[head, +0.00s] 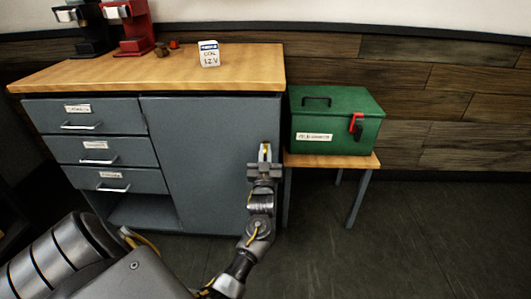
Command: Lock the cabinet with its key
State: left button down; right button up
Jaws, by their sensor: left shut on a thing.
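The grey cabinet (205,155) stands under a wooden worktop, with its door shut. My left gripper (265,154) is at the right edge of the door, pointing at it. It is shut on a small yellowish thing, which looks like the key (265,149). The gripper hides the lock area, so I cannot tell whether the key is in the lock. My right gripper is not in view.
Three drawers (88,128) with labels are at the cabinet's left, closed. A green toolbox (335,112) stands on a small table (366,161) to the right. On the worktop (150,73) are a black machine (88,30), a red machine (130,25) and a white box (209,54).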

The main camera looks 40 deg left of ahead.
pick_arm(q)
jog(key=c, duration=1.5)
grip_release()
